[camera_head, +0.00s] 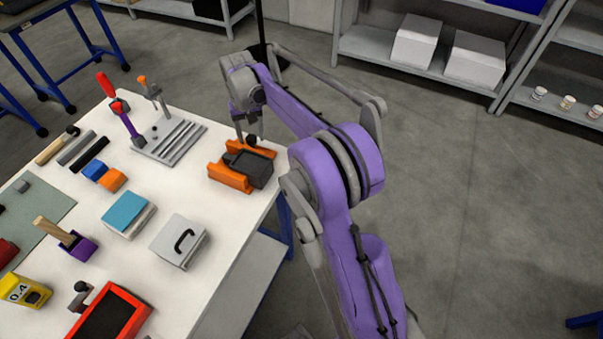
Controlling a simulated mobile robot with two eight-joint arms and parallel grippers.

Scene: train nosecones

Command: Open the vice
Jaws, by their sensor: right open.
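The orange vice (230,180) stands near the right edge of the white table, with a dark grey block (259,171) between its orange sides. A small black knob (251,140) shows at its far side. My right gripper (247,133) points down over the far side of the vice, with its fingertips at the knob. It is open; whether a finger touches the knob cannot be told at this size. My purple right arm comes in from the lower right. My left gripper is not in view.
A grey slotted rack (170,142) with upright tools stands left of the vice. A white box with a black handle (179,241), a blue-topped block (127,212) and a red-framed tray (137,317) lie nearer. Bare tabletop lies between them and the vice.

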